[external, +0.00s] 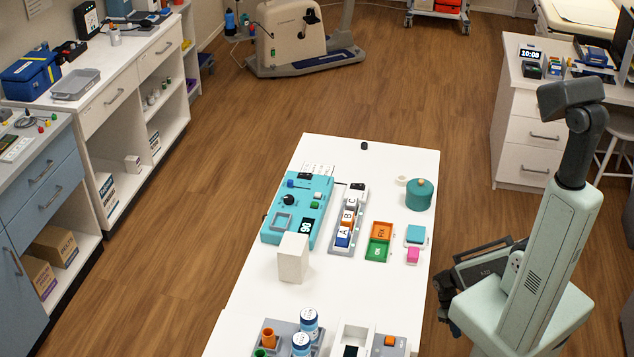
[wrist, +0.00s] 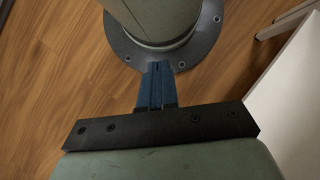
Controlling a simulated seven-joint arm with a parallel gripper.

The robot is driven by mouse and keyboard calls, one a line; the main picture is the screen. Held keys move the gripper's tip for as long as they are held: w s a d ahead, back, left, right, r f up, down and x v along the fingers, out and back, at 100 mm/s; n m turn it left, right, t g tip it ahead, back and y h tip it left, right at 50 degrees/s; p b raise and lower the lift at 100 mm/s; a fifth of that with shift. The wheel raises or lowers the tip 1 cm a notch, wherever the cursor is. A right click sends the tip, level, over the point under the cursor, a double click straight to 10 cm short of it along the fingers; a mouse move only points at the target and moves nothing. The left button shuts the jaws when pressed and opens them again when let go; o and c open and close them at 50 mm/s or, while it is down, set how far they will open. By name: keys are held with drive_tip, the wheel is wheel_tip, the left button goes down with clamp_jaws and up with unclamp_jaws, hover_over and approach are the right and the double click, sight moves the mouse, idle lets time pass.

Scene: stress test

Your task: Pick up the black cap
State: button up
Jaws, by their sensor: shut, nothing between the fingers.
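A small black cap-like piece (external: 364,145) stands on the white table (external: 335,148) near its far edge in the external view. It is small, and I take it to be the black cap. My gripper (wrist: 157,85) shows in the wrist view with its blue fingers together and nothing between them. The fingers are over the floor beside a round grey flange, away from the table's objects. In the external view my arm is folded at the right of the table, and the fingertips are hard to make out. The cap is not in the wrist view.
On the table stand a teal device (external: 275,230), a white block (external: 293,258), lettered blocks (external: 348,218), a teal lidded pot (external: 419,195), orange and green bins (external: 379,241) and blue-white cans (external: 309,322). The table around the cap is clear.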

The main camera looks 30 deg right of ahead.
drive_tip(key=o, duration=1.1)
drive_tip(key=shift+w, duration=0.1)
